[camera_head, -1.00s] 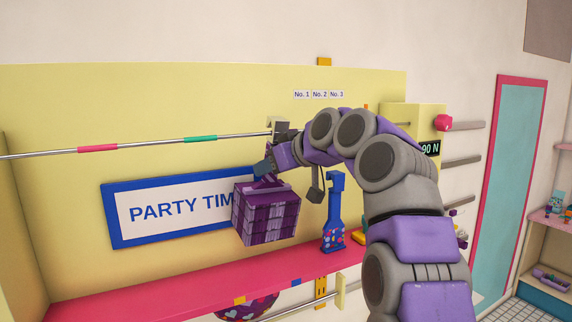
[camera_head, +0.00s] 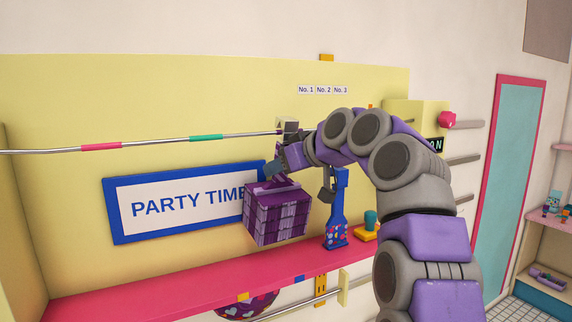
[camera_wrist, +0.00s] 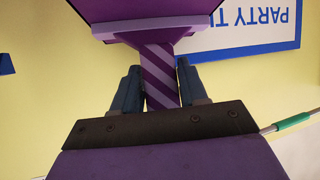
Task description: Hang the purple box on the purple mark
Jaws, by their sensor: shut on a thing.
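The purple box (camera_head: 277,218), with dark and light purple bands, hangs below my gripper (camera_head: 274,170) in front of the sign. In the wrist view, my gripper (camera_wrist: 160,88) is shut on the box's striped purple handle (camera_wrist: 160,72), one blue finger on each side. The box's purple underside or side (camera_wrist: 150,10) fills the top of that view. The metal rail (camera_head: 150,142) bears a pink mark (camera_head: 101,147) and a green mark (camera_head: 206,137). The box is below the rail's height in the picture.
The PARTY TIME sign (camera_head: 180,205) is behind the box. A pink shelf (camera_head: 150,285) runs below. A blue bottle-shaped thing (camera_head: 337,215) and a teal knob on a yellow base (camera_head: 368,228) stand right of the box. A yellow unit with a display (camera_head: 436,145) is behind my arm.

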